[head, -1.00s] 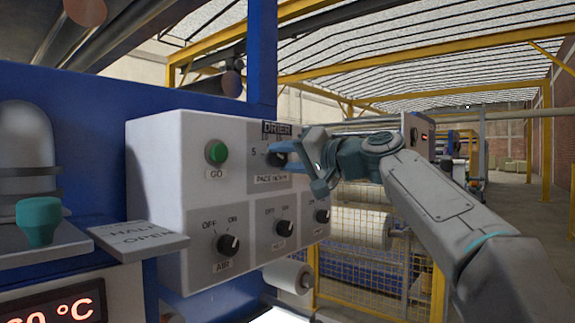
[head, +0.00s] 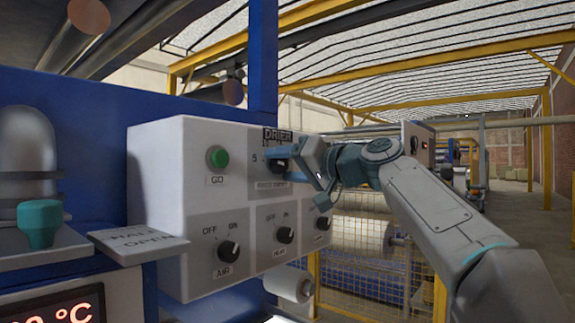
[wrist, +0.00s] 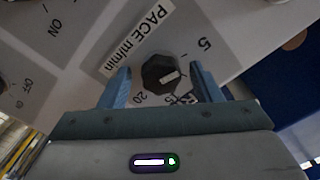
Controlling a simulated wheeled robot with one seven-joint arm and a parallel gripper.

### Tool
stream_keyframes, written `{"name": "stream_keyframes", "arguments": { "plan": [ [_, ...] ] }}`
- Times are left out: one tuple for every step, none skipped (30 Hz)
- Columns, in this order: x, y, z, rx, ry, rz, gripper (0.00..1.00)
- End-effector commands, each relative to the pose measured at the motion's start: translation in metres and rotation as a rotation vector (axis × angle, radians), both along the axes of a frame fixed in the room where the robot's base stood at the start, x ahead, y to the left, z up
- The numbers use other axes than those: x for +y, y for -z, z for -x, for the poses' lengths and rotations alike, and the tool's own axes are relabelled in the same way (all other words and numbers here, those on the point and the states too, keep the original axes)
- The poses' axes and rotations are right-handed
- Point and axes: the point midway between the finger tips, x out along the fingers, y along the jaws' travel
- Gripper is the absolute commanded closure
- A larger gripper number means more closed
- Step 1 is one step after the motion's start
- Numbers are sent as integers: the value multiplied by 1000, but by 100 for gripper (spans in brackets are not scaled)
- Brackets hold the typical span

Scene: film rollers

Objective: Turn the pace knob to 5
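The pace knob (wrist: 160,70) is a dark, many-sided knob with a white pointer mark, set in the panel labelled "PACE m/min" (wrist: 136,38). In the wrist view its pointer slants to the right and slightly up, toward the side near the right finger. The "5" (wrist: 205,43) is at the upper right; "15" and "20" show below, and any "10" is hidden. My gripper (wrist: 161,76) is open, with one blue finger on each side of the knob and visible gaps between. In the head view my gripper (head: 285,158) is at the knob (head: 275,165), partly covering it.
A white control box (head: 160,175) carries the knob. A green GO button (head: 217,157) is to its left. The AIR knob (head: 229,250), the HEAT knob (head: 285,235) and another knob (head: 322,223) sit below. A tilted plate (head: 138,241) juts out at the box's left.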

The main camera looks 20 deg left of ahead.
Motion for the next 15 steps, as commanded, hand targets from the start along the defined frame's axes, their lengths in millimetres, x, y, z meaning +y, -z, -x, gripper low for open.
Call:
{"name": "stream_keyframes", "arguments": {
  "plan": [
    [0,-1,0,-1,1,-1,41],
    [0,-1,0,-1,1,-1,41],
    [-1,-1,0,-1,3,-3,41],
    [-1,-1,0,-1,3,-3,41],
    [-1,-1,0,-1,3,-4,41],
    [-1,-2,0,-2,4,-4,41],
    [-2,-2,0,-2,4,-4,41],
    [-2,-2,0,-2,4,-5,41],
    [-3,-2,0,-2,5,-4,41],
    [-5,-2,0,-2,6,-5,41],
    [-7,-2,1,-2,7,-6,41],
    [-10,-2,2,-3,8,-6,41],
    [-13,-1,3,-3,8,-6,41],
    [-16,-1,4,-3,9,-5,41],
    [-22,0,6,-3,10,-5,41]
  ]
}}
